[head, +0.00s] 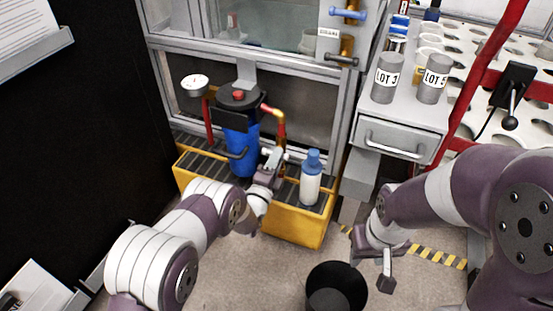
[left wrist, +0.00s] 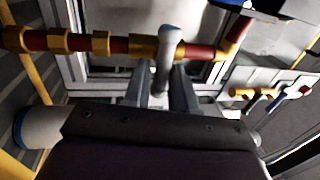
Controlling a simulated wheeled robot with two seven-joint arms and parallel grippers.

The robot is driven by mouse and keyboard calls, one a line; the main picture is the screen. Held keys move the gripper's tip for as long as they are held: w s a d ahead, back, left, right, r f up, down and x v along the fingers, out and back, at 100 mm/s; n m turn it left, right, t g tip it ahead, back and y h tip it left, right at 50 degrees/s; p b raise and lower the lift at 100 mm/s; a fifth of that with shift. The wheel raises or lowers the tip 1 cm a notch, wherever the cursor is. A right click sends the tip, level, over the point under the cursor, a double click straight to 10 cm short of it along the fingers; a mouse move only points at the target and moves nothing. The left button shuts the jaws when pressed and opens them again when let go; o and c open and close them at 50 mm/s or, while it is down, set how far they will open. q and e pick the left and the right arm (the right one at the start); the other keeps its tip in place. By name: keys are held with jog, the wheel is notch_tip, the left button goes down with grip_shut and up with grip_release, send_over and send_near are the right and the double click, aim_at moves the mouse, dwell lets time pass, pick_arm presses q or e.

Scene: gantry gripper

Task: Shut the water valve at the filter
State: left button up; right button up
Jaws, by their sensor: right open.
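The blue filter housing (head: 240,148) with a black head stands upright at the yellow-edged grate, with a red and yellow pipe (head: 281,125) on its right. In the left wrist view the pipe (left wrist: 115,45) runs across the top. A pale valve lever (left wrist: 164,68) with a rounded blue-grey end comes off its yellow fitting. My left gripper (head: 270,168) is at the pipe's lower end. In the left wrist view its two fingers (left wrist: 165,88) stand apart with the lever between them; whether they press on it is unclear. My right gripper (head: 386,268) is open and empty, low at the right.
A white bottle with a blue cap (head: 312,180) stands on the yellow-edged grate (head: 296,222), just right of my left gripper. A black bin (head: 337,288) stands on the floor in front. Grey LOT canisters (head: 387,80) stand on the counter at the right.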

pick_arm(q)
jog(key=shift+o, duration=0.8)
jog(key=p+v, duration=0.6)
jog(key=v, duration=0.6)
jog(key=shift+s+a, duration=0.2)
jog(key=shift+s, duration=0.15)
